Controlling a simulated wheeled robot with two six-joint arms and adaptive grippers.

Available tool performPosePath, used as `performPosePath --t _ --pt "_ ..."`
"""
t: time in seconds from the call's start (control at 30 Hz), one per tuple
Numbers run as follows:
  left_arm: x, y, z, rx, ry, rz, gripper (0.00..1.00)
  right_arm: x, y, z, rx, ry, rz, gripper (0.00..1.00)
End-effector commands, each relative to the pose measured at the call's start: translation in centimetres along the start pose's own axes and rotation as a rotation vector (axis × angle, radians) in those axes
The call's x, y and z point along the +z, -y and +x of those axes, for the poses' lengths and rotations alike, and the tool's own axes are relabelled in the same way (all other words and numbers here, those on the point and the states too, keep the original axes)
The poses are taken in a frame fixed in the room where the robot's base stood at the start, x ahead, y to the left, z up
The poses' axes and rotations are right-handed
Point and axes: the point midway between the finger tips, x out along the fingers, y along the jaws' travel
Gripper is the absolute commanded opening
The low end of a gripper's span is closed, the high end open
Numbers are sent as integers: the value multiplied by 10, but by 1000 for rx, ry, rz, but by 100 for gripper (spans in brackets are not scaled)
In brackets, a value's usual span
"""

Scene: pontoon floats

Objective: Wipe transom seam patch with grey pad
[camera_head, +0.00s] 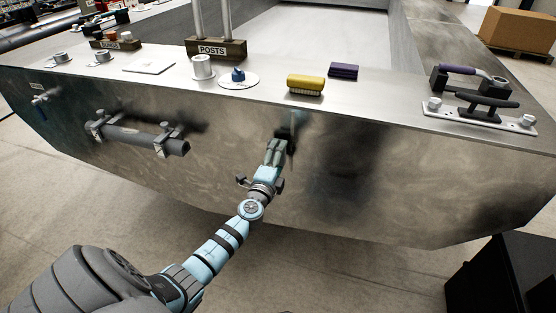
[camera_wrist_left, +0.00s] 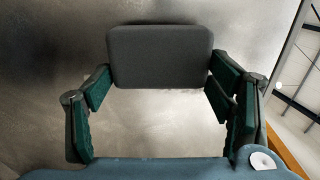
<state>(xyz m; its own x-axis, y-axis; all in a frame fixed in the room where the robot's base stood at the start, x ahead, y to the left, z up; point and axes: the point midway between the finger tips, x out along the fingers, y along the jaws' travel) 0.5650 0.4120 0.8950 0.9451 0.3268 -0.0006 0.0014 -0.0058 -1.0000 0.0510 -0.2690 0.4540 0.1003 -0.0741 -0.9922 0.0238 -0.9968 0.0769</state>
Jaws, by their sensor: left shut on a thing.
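The grey pad (camera_wrist_left: 160,57) is a dark grey rounded block in the left wrist view. My left gripper (camera_wrist_left: 160,86) is shut on it, with a green-lined finger at each side. In the head view, my left gripper (camera_head: 284,140) is up against the front face of the metal transom (camera_head: 400,165), below its top edge. The pad is mostly hidden there by the gripper. The pad lies close to the metal; I cannot tell whether it touches. No seam patch stands out clearly; dark blurred areas show on the metal right of the gripper. My right gripper is not in view.
On the top ledge stand a yellow brush (camera_head: 305,84), a purple block (camera_head: 343,71), a blue knob (camera_head: 238,75) and a POSTS block (camera_head: 216,49). A black cleat (camera_head: 484,104) sits at the right. A grey tube (camera_head: 140,139) is clamped to the transom at left.

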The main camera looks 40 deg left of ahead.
Motion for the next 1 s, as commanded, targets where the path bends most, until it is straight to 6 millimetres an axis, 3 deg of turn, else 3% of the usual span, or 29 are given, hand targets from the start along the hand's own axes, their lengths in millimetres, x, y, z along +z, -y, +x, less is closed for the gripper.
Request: performPosePath --t 0.8,1.0 --pt "-1 0 15 -1 -1 0 52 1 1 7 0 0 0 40" --pt "-20 1 14 -1 -1 -4 52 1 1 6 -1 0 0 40"
